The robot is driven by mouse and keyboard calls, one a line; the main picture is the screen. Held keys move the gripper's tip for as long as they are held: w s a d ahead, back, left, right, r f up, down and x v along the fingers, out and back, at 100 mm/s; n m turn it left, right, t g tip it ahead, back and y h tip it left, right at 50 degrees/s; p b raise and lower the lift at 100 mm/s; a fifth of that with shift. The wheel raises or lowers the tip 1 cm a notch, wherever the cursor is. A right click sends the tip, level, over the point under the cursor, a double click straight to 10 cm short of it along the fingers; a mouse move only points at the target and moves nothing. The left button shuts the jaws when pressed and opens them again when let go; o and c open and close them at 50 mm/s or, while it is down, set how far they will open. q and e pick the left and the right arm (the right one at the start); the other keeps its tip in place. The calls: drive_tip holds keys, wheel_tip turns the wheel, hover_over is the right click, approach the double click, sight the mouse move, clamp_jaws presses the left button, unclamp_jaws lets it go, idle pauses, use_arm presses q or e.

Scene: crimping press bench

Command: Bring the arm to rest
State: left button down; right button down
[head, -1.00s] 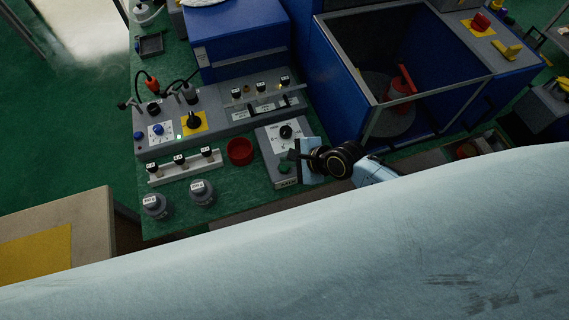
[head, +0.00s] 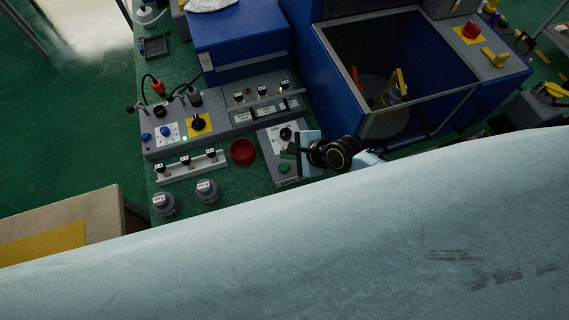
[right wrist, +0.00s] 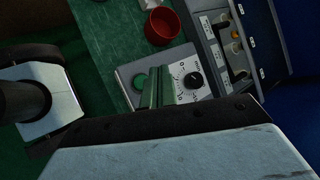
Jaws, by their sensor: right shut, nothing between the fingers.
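My right gripper (head: 293,150) is shut and empty. It hangs above the small grey box with a black dial (head: 286,134) and a green button (head: 284,168), on the right part of the green bench (head: 228,207). In the right wrist view its thin fingers (right wrist: 155,88) stand together in front of the same box, partly hiding its face beside the dial (right wrist: 193,80). I cannot tell the gap between the fingers and the box. My left gripper is not in view.
A red round dish (head: 243,152) stands left of the gripper. A grey control panel (head: 215,120) and two grey weights (head: 206,190) lie farther left. An open-topped blue cabinet (head: 345,108) rises close on the right, with red and yellow parts inside.

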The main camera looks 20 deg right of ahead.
idle(0.6)
drive_tip(key=s+d+r+n+g+h, duration=0.1)
drive_tip(key=s+d+r+n+h, duration=0.2)
drive_tip(key=s+n, duration=0.35)
drive_tip(key=s+d+r+n+g+h, duration=0.1)
drive_tip(key=s+d+r+n, duration=0.2)
drive_tip(key=s+r+n, duration=0.35)
drive_tip(key=s+d+r+n+g+h, duration=0.1)
drive_tip(key=s+d+r+n+h, duration=0.1)
drive_tip(key=s+d+r+n, duration=0.35)
wheel_tip(320, 180, down, 36)
drive_tip(key=s+a+n+g+b, duration=0.1)
drive_tip(key=s+a+n+b, duration=0.1)
drive_tip(key=b, duration=0.7)
drive_tip(key=s+d+f+b, duration=0.1)
drive_tip(key=s+f+b, duration=0.3)
drive_tip(key=s+f, duration=0.4)
drive_tip(key=s+d+f+g+b, duration=0.1)
drive_tip(key=s+f+b, duration=0.2)
drive_tip(key=s+f, duration=0.5)
wheel_tip(320, 180, down, 6)
drive_tip(key=shift+d+f+g+b, duration=0.2)
drive_tip(key=shift+d+g+b, duration=0.1)
drive_tip(key=shift+d+b, duration=0.1)
